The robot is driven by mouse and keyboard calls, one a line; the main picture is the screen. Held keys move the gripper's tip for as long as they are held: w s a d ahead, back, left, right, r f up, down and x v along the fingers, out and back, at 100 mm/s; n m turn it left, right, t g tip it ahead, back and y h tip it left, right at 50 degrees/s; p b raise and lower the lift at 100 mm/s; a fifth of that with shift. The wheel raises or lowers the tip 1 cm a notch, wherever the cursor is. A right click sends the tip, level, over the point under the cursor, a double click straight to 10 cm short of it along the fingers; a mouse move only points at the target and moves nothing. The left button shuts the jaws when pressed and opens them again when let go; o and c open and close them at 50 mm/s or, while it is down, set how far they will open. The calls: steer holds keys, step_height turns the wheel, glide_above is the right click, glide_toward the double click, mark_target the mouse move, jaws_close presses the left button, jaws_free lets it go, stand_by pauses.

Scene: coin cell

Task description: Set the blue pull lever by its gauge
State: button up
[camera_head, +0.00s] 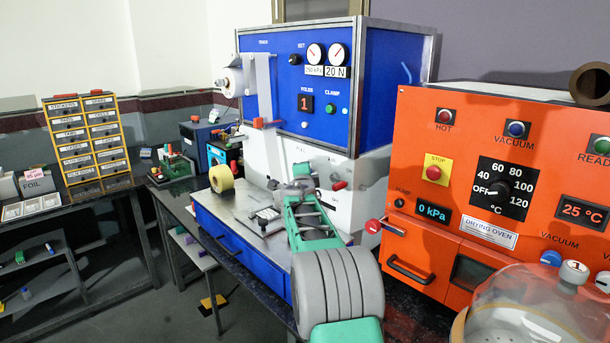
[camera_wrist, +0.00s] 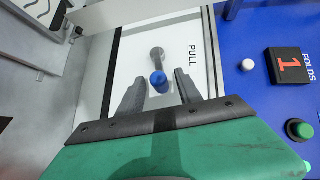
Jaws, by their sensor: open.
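The pull lever (camera_wrist: 158,79) has a blue knob on a grey stem. It sits on the white panel beside the word PULL in the wrist view. My gripper (camera_wrist: 160,74) is open, with one dark finger on each side of the blue knob. I cannot tell whether either finger touches it. In the head view my gripper (camera_head: 300,172) is in front of the white lower panel and the lever is hidden there.
The blue machine's folds display (camera_head: 305,102) shows 1. A red-tipped lever (camera_head: 339,186) is just right of my gripper. The orange drying oven (camera_head: 410,150) stands close on the right.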

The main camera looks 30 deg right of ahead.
steer(key=b+v, duration=0.1)
steer(key=v, duration=0.6)
steer(key=shift+w, duration=0.1)
steer(key=s+a+f+n+g+y+p, duration=0.25)
steer(key=s+a+n, duration=0.45)
steer(key=a, duration=0.4)
steer(key=s+a+f+n+g+y+p, duration=0.2)
steer(key=s+a+f+n+y, duration=0.2)
steer(key=s+a+n, duration=0.5)
steer(key=s+a+f+n+g+y+p, duration=0.1)
steer(key=s+a+f+n+g, duration=0.1)
steer(key=s+a, duration=0.4)
steer(key=s+a+f+n+g+y+p, duration=0.1)
steer(key=s+a+f+n, duration=0.4)
steer(key=s, duration=0.8)
steer(key=a+f+g+y, duration=0.1)
steer(key=a+g, duration=0.1)
steer(key=shift+s+a+f+n+g+p, duration=0.15)
steer(key=shift+a+f+n+g+p, duration=0.05)
steer(key=shift+f+n+g+p, duration=0.15)
